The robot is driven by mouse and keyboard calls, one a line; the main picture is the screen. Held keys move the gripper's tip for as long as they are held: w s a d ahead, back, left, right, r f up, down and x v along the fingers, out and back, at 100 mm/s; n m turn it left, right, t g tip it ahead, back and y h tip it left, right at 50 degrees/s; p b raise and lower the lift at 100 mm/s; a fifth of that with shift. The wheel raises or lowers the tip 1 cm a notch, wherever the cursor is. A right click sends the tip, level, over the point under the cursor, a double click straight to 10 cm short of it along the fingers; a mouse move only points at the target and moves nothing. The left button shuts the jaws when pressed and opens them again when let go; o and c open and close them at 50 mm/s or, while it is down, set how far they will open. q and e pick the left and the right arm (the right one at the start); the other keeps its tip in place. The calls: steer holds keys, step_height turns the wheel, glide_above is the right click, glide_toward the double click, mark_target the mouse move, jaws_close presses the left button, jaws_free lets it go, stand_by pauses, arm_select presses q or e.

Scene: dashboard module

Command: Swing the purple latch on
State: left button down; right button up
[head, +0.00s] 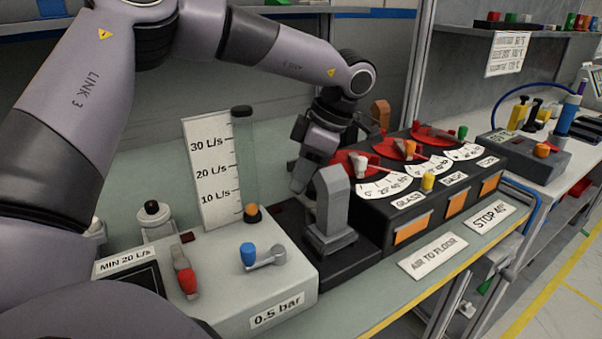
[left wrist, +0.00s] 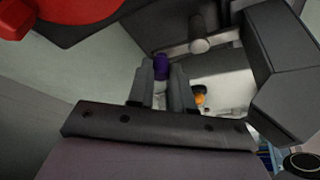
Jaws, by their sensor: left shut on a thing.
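The purple latch (left wrist: 161,66) shows in the left wrist view as a small purple knob at the fingertips, with a pale part below it. My left gripper (left wrist: 163,88) is shut on it, one finger on each side. In the head view my left gripper (head: 300,182) points down just left of the grey upright bracket (head: 335,205). The latch is hidden there behind the gripper and bracket, so I cannot tell its angle. My right gripper is in neither view.
A black module (head: 425,190) with red dials and orange panels stands right of the bracket. A pale box (head: 215,290) with a blue-knobbed lever (head: 262,257) is at front left. A clear tube and flow scale (head: 207,165) stand behind. A grey-and-orange part (head: 380,112) rises beyond the gripper.

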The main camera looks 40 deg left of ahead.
arm_select(q)
steer(key=shift+w+r, duration=0.1)
steer(key=c, duration=1)
jaws_free()
steer(key=shift+p+v, duration=0.45)
steer(key=shift+v, duration=3.1)
steer(key=shift+r, duration=0.1)
